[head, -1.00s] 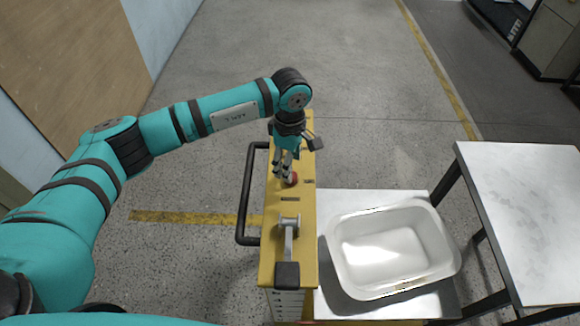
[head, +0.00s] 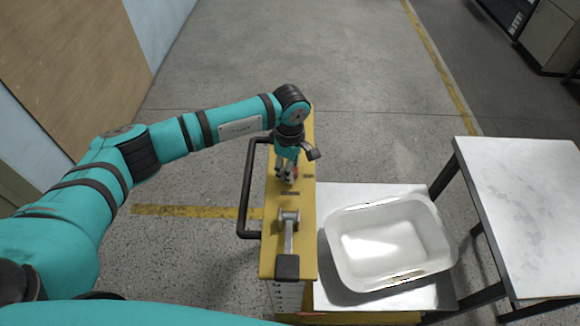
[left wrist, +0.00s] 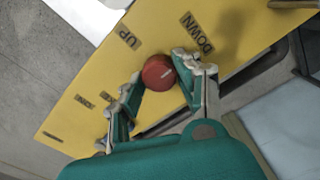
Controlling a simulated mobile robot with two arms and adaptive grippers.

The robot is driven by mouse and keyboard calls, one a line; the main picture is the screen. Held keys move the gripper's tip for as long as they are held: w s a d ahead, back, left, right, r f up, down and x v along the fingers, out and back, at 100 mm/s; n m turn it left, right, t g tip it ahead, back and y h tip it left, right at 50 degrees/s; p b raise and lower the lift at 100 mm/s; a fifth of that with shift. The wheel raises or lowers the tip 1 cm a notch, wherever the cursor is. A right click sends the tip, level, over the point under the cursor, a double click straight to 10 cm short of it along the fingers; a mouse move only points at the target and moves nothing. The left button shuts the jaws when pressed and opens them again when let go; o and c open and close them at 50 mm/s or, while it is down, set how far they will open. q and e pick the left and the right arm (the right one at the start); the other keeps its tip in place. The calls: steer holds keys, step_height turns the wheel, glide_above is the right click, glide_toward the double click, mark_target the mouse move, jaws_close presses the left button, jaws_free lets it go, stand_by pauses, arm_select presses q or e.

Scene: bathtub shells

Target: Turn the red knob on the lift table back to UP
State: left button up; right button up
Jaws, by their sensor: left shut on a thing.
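The red knob (left wrist: 157,72) sits on the yellow top panel (left wrist: 215,85) of the lift table. Labels reading UP (left wrist: 128,37) and DOWN (left wrist: 197,32) flank it in the left wrist view. A small pale mark shows on the knob's right part, on the DOWN side. My left gripper (left wrist: 160,80) is shut on the knob, one finger on each side. In the head view, my left gripper (head: 286,172) points down at the panel and mostly hides the knob (head: 295,172). My right gripper is not in view.
A grey lever with a black grip (head: 287,267) stands nearer on the panel. A black handle bar (head: 247,190) runs along its left side. A white basin (head: 340,268) rests on the white platform (head: 335,192) to the right. A light-topped table (head: 530,210) stands farther right.

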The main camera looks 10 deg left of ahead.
arm_select(q)
steer(key=shift+c, duration=0.9)
steer(key=n+b, duration=0.3)
steer(key=shift+f+b, duration=0.2)
steer(key=shift+b, duration=0.1)
steer(key=n+b, duration=0.4)
steer(key=n, duration=0.1)
steer(key=shift+n+b, duration=0.3)
steer(key=n+b, duration=0.3)
steer(key=n, duration=0.1)
steer(key=shift+s+r+n, duration=0.1)
steer(key=shift+n, duration=0.2)
steer(key=n+b, duration=0.2)
steer(key=n, duration=0.2)
steer(key=shift+d+r+n+b, duration=0.1)
steer(key=shift+r+n+b, duration=0.05)
steer(key=shift+n+b, duration=0.2)
steer(key=o, duration=1.1)
